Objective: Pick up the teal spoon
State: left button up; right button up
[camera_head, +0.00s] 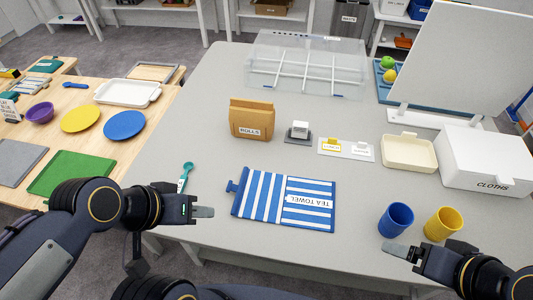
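The teal spoon (185,176) lies on the grey table near its left edge, its bowl toward the back and its handle toward the front. My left gripper (206,212) is in front of the spoon and slightly to its right in the picture, apart from it. The fingers overlap from this angle, so I cannot tell whether it is open. Nothing shows in it. My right gripper (394,251) is at the front right, by the blue cup (396,220), its finger gap unclear.
A blue striped tea towel (262,196) lies right of my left gripper. A wooden table (62,97) with plates adjoins at left. Bare table surrounds the spoon.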

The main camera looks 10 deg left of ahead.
aim_at(188, 165)
jog(key=k+j+u, duration=0.1)
jog(key=u, duration=0.25)
jog(key=k+j+u, duration=0.1)
jog(key=u, duration=0.25)
jog(key=j+u, duration=0.15)
jog(key=u, duration=0.2)
jog(key=k, duration=0.05)
